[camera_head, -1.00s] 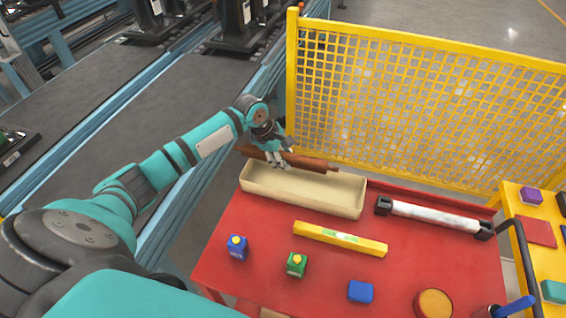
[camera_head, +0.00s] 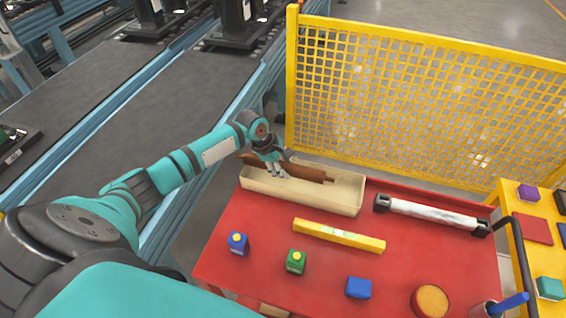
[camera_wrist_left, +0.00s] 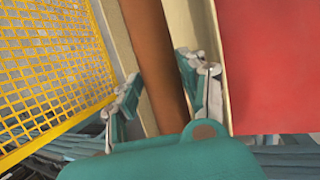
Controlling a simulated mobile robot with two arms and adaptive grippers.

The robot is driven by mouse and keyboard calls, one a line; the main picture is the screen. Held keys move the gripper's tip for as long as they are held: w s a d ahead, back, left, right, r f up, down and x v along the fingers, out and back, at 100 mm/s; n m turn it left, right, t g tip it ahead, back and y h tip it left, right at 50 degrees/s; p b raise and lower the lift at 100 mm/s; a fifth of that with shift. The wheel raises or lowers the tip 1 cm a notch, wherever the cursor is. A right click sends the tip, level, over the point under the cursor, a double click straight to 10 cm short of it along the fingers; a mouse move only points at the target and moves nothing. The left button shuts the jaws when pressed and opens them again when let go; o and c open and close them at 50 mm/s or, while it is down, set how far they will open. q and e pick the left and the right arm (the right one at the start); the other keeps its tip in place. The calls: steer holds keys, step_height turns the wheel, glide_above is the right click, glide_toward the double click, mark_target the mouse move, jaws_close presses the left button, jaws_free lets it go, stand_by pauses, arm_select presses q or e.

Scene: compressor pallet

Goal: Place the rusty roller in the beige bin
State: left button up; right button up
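The rusty roller (camera_head: 312,172) is a long brown bar at the far side of the beige bin (camera_head: 330,205), an open rectangular tray on the red table. Its right part lies over the bin's inside; its left end shows at the far left corner, near rim height. I cannot tell whether it touches the floor. My left gripper (camera_head: 277,172) has its fingers around the roller's middle. In the left wrist view the roller (camera_wrist_left: 152,50) runs between the two fingers (camera_wrist_left: 160,82), with bin walls on both sides. My right gripper is not in view.
The red table (camera_head: 250,215) also holds a yellow level (camera_head: 338,235), a white roller with black ends (camera_head: 432,213), and small blue and green items in front. A yellow mesh fence (camera_head: 420,100) stands close behind the bin. A conveyor (camera_head: 150,110) runs at left.

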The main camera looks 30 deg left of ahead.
arm_select(q)
steer(key=o, duration=0.3)
steer(key=shift+r, duration=0.1)
steer(key=shift+r, duration=0.25)
steer(key=b+v, duration=0.1)
steer(key=v, duration=1.1)
steer(key=shift+r+b, duration=0.35)
